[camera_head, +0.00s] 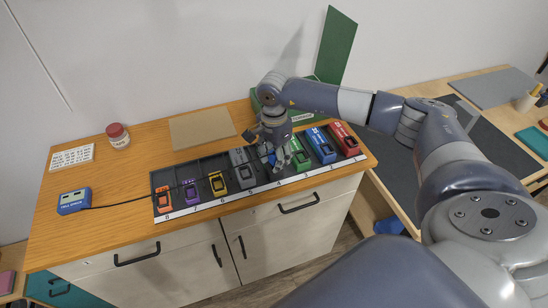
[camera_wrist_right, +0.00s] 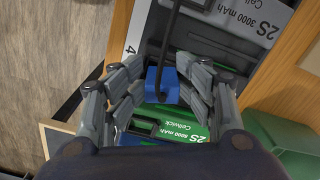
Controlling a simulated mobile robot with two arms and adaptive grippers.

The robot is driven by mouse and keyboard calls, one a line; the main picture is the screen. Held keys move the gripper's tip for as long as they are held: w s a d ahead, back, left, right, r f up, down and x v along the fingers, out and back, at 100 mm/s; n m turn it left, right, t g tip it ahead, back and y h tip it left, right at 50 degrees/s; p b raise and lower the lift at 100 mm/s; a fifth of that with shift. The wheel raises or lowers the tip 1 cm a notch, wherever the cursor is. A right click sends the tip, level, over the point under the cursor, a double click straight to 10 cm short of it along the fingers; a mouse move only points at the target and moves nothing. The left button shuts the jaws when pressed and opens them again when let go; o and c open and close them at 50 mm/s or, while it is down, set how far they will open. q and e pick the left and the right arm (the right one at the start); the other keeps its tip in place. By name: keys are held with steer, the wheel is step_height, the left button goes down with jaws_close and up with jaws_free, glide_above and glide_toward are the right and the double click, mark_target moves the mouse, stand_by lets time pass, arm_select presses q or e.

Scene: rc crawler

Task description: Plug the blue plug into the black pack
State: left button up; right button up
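The blue plug (camera_wrist_right: 162,85) sits between the fingertips of my right gripper (camera_wrist_right: 160,80), with a black cable running up from it. In the head view my right gripper (camera_head: 272,143) is over the row of packs, and a bit of the blue plug (camera_head: 271,158) shows below it. The plug appears above the green pack's edge, apart from the black pack. My left gripper is not in view.
The tray (camera_head: 170,213) also holds orange, purple, yellow, green (camera_head: 298,155), blue (camera_head: 319,146) and red (camera_head: 344,138) packs. The cable runs left across packs to a blue tester (camera_head: 74,201). A jar (camera_head: 118,136) and brown board (camera_head: 201,128) lie behind. The counter's left is mostly free.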

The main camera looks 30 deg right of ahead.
mark_target(274, 154)
step_height(274, 154, up, 11)
steer(key=b, duration=0.3)
steer(key=shift+w, duration=0.1)
steer(key=shift+r, duration=0.5)
